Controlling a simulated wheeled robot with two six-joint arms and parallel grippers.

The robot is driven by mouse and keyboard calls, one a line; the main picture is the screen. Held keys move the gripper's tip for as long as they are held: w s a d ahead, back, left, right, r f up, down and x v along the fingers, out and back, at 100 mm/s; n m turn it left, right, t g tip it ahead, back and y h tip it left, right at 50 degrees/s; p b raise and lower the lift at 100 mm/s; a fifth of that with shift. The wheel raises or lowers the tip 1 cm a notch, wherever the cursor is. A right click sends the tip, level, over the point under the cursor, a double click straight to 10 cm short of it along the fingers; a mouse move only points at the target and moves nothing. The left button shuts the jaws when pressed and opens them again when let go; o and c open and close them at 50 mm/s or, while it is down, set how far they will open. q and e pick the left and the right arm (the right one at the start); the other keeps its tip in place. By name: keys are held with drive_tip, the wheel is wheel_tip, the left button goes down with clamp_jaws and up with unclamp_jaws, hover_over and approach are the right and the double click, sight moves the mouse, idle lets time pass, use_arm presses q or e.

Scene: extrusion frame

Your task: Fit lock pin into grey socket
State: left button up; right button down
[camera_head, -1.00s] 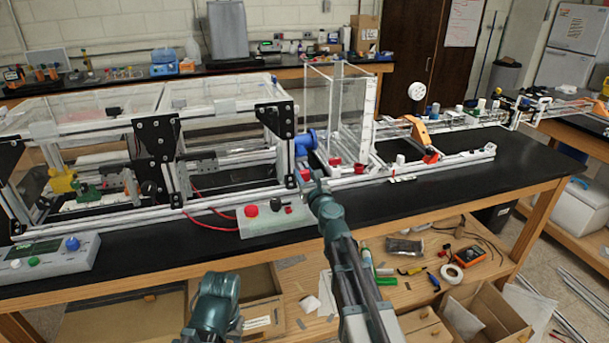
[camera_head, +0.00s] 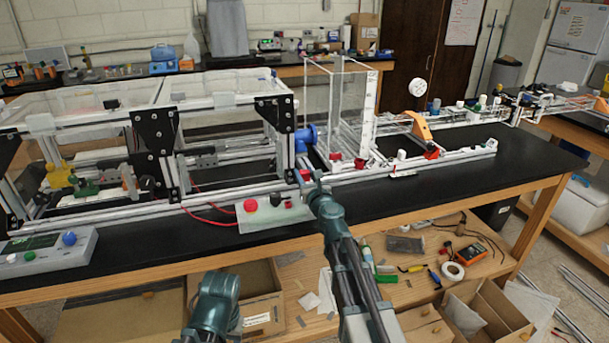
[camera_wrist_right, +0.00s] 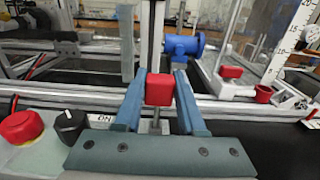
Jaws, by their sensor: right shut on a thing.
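My right gripper (camera_wrist_right: 159,100) is shut on the lock pin (camera_wrist_right: 159,88), a red block-shaped head with a thin metal shank below it. The two blue fingers hold the head from both sides. In the head view the right gripper (camera_head: 312,180) is at the front rail of the extrusion frame, and the pin's red head (camera_head: 305,174) shows small at its tip. I cannot pick out the grey socket with certainty; the gripper may hide it. I cannot tell whether the pin touches the rail. My left gripper is not in view; only part of that arm shows.
The front rail (camera_wrist_right: 85,97) runs across behind the fingers. A control box with a red button (camera_wrist_right: 20,127) and black knob (camera_wrist_right: 69,125) is close on the left. A blue flanged part (camera_wrist_right: 184,46) is behind.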

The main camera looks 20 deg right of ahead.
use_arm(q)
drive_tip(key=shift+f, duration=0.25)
use_arm(e)
drive_tip(key=shift+f, duration=0.25)
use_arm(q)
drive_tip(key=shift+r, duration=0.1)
use_arm(e)
drive_tip(key=shift+c, duration=2.1)
unclamp_jaws()
drive_tip(key=shift+s, duration=0.15)
